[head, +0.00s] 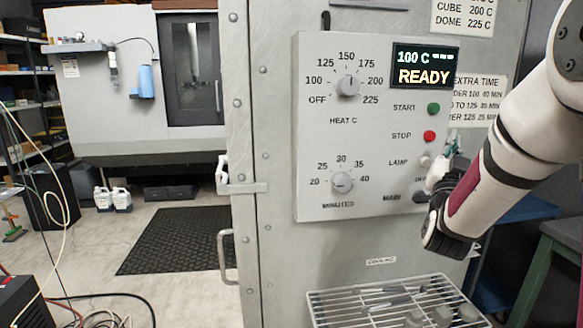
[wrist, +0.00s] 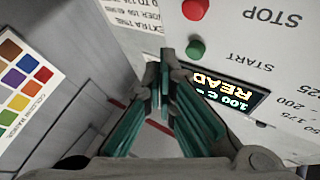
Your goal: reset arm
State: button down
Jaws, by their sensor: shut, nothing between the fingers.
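My gripper (head: 452,147) is at the right edge of the grey control panel (head: 318,120), beside the lamp switch (head: 426,161). Its green fingers point up. In the wrist view my gripper (wrist: 166,62) has its fingertips together with nothing between them. The fingers overlap the edge of the lit display there; I cannot tell whether they touch the panel. My arm reaches in from the right in the head view, bent down at the wrist.
The panel has a display (head: 425,68) reading 100 C READY, a heat knob (head: 348,85), a minutes knob (head: 342,182), a green start button (head: 433,109) and a red stop button (head: 429,136). A white wire rack (head: 330,300) sits below. A colour chart (wrist: 22,85) hangs nearby.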

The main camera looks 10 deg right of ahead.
jog(key=s+a+f+n+g+y+p, duration=0.1)
jog(key=s+a+f+n+g+y, duration=0.15)
jog(key=s+a+y, duration=0.4)
jog(key=s+a+f+n+g+y+p, duration=0.15)
jog(key=a+n+g+y, duration=0.25)
jog(key=a, duration=0.6)
jog(key=s+a+f+n+g, duration=0.1)
jog(key=s+a+f+g, duration=0.1)
jog(key=s, duration=0.7)
jog(key=s+a+f+n+g+y+p, duration=0.1)
jog(key=s+a+f+g, duration=0.1)
jog(key=s, duration=0.7)
jog(key=s+a+f+n+g+y+p, duration=0.1)
jog(key=s+g, duration=0.3)
jog(key=s, duration=0.6)
jog(key=shift+a+f, duration=0.45)
jog(key=shift+a, duration=0.25)
jog(key=c, duration=2.4)
grip_release()
jog(key=shift+g+y, duration=0.25)
